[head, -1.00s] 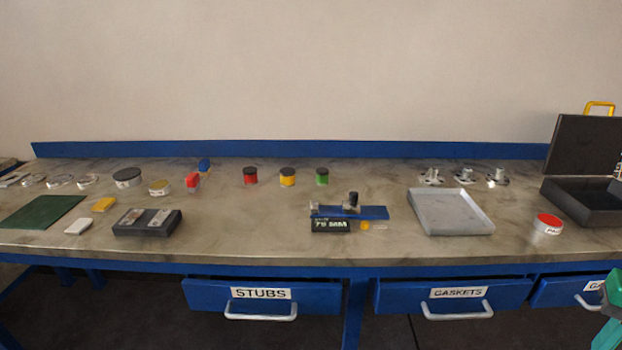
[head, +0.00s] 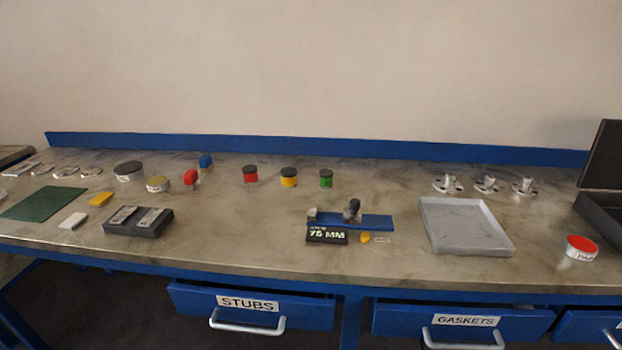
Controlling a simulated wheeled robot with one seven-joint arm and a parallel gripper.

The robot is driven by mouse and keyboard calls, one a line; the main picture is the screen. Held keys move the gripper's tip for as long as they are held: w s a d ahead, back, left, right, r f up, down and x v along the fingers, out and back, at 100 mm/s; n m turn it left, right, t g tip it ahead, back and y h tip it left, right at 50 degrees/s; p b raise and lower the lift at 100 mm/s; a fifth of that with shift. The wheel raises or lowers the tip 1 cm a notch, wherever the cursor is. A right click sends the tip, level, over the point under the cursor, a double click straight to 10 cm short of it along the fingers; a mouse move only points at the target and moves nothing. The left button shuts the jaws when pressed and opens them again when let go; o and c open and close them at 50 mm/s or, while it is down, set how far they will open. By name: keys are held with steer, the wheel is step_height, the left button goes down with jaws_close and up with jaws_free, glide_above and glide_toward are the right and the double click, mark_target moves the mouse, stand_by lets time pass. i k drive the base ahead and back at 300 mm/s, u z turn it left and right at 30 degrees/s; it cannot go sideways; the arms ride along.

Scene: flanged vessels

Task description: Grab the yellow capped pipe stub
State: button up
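A short yellow cylinder with a dark top (head: 289,178), which fits the yellow capped pipe stub, stands upright toward the back of the workbench (head: 255,230) in the head view. It is between a similar red one (head: 250,175) on its left and a green one (head: 326,179) on its right, with clear gaps between them. My gripper is not in view.
In front are a blue fixture (head: 375,222) with a "75 MM" display (head: 327,235), and a grey tray (head: 470,241) to the right. Several metal flanged parts stand behind the tray. Drawers labelled STUBS (head: 300,312) and GASKETS (head: 395,321) are below. The bench between fixture and cylinders is clear.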

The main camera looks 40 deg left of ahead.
mark_target(289, 174)
steer(key=u, duration=0.05)
steer(key=k, duration=1.05)
steer(key=u, duration=1.05)
steer(key=i, duration=1)
